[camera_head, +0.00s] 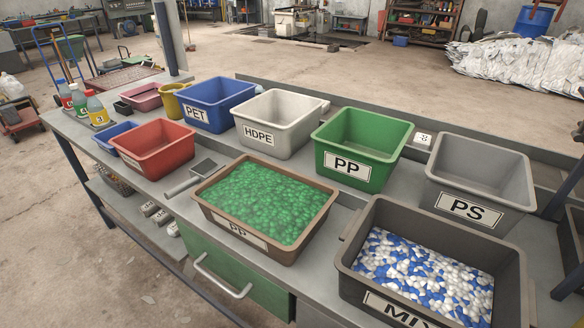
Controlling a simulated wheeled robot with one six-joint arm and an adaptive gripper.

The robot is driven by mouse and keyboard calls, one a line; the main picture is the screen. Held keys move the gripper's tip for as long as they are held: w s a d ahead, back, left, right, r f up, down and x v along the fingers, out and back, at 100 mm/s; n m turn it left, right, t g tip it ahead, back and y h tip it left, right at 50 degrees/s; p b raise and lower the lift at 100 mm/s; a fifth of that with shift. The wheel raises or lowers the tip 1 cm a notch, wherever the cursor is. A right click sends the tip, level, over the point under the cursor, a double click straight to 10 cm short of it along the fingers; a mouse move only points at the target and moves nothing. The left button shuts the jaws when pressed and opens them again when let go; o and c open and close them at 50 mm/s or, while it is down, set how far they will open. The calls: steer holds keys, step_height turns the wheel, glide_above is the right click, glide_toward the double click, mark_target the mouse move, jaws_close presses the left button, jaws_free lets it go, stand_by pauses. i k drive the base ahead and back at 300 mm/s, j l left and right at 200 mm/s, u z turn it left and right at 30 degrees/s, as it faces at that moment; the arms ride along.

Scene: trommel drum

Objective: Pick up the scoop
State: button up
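A grey scoop-like tool (203,168) lies on the workbench, between the red bin and the brown tray of green pellets. Its square, dark-faced head points to the back right. Its pale handle reaches toward the bench's front left edge. It appears to lie flat, and no other thing covers it. My gripper is not in view.
The red bin (152,145) stands close left of the tool, the brown PP tray (262,252) close right. PET (217,104), HDPE (277,121), PP (360,150) and PS (479,177) bins line the back. The dark MIX bin (437,238) stands front right.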

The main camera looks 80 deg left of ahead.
mark_target(201, 173)
steer(key=u, duration=0.45)
steer(key=k+u, duration=0.1)
steer(key=u, duration=0.35)
steer(key=l+u, duration=0.1)
steer(key=u, duration=0.75)
steer(key=k+u, duration=0.1)
steer(key=u, duration=0.35)
steer(key=j+u, duration=0.1)
steer(key=u, duration=0.8)
steer(key=k+j, duration=0.05)
steer(key=j, duration=0.05)
